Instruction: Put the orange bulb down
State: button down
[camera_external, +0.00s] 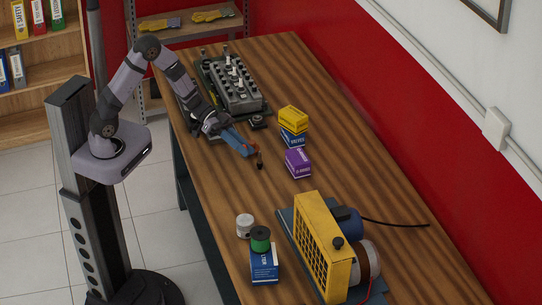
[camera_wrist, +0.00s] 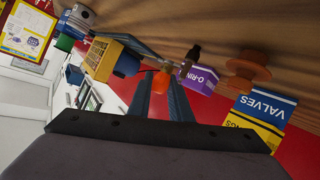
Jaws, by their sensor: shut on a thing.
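A little of the bulb (camera_external: 256,148) shows at the fingertips. A small brown and black piece (camera_external: 259,163) shows just below it, close to the table top; I cannot tell whether it is joined to the bulb or touches the table.
A purple O-ring box (camera_external: 298,162) and stacked yellow and blue boxes (camera_external: 293,122) stand right of my gripper. An engine block (camera_external: 236,82) is behind. A yellow-framed machine (camera_external: 325,250) stands in front. A brown round piece (camera_wrist: 247,68) shows near the valves box. Bare table lies in front of my gripper.

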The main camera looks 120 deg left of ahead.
jog(key=s+d+r+y+p, duration=0.15)
jog(key=s+r+p, duration=0.25)
jog(key=s+p, duration=0.6)
jog(key=b, duration=0.2)
send_over(208, 162)
jog(key=shift+n, duration=0.4)
jog(key=shift+w+a+f, duration=0.1)
jog(key=shift+f, duration=2.65)
jog(key=shift+f, duration=0.1)
jog(key=shift+f+p, duration=0.45)
jog(key=shift+f, duration=1.3)
jog(key=shift+f, duration=0.1)
jog(key=c, duration=1.6)
grip_release()
